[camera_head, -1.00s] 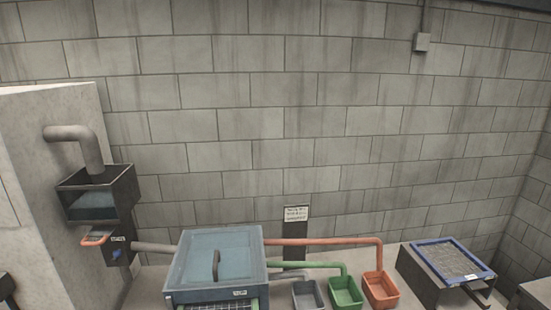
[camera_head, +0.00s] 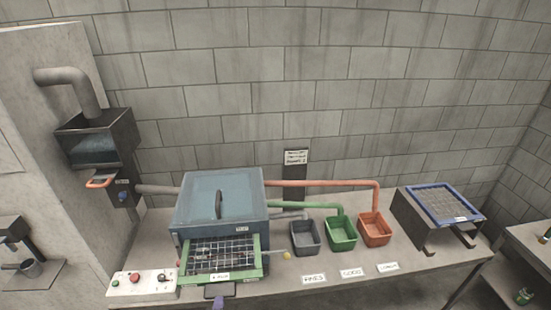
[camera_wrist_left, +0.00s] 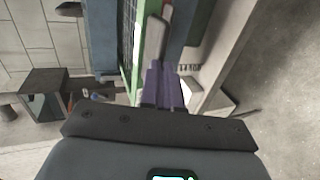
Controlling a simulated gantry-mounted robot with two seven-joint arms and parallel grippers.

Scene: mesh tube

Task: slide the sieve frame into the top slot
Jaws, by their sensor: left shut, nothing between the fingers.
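A green sieve frame (camera_head: 222,258) with dark mesh sticks out of the front of the blue box (camera_head: 218,200). It has a label and a dark handle tab (camera_head: 219,290) at its front edge. A second, blue sieve frame (camera_head: 444,203) lies on a dark stand at the right. My left gripper (camera_head: 217,304) shows only as a purple tip at the bottom edge, just in front of the green frame's handle. In the left wrist view its purple fingers (camera_wrist_left: 162,86) are shut and empty, close to the handle (camera_wrist_left: 154,38) and green frame (camera_wrist_left: 138,45). My right gripper is out of view.
A grey bin (camera_head: 305,238), green bin (camera_head: 341,233) and orange bin (camera_head: 375,229) stand right of the box, with labels before them. A control panel (camera_head: 138,283) with buttons is left of the green frame. Pipes run behind the bins. The bench's front right is clear.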

